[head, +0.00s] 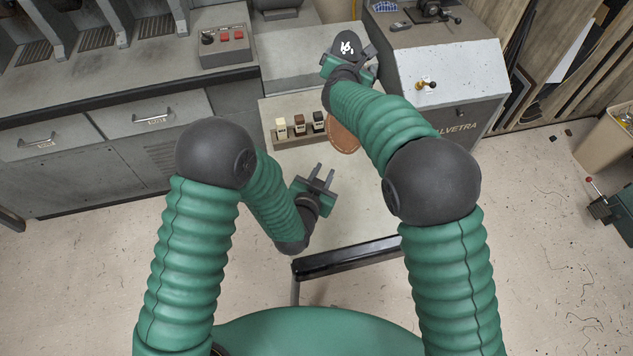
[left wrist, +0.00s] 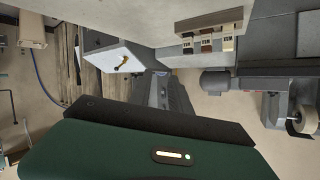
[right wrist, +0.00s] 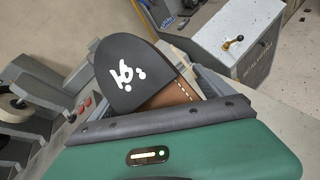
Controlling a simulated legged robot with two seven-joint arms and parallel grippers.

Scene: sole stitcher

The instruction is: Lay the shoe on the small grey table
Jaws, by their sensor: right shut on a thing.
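The shoe (head: 347,45) is held at the far side in the head view, its black sole with a white logo facing up. In the right wrist view the shoe (right wrist: 130,76) shows the sole and a brown stitched part running down behind the gripper edge. My right gripper (head: 350,62) is shut on it. A pale grey table (head: 350,205) with a black front rail lies below my arms.
A brown stitched rounded piece (head: 344,138) is partly hidden by my right arm. A grey machine (head: 445,80) is at the back right, a box with red buttons (head: 224,45) at the back left.

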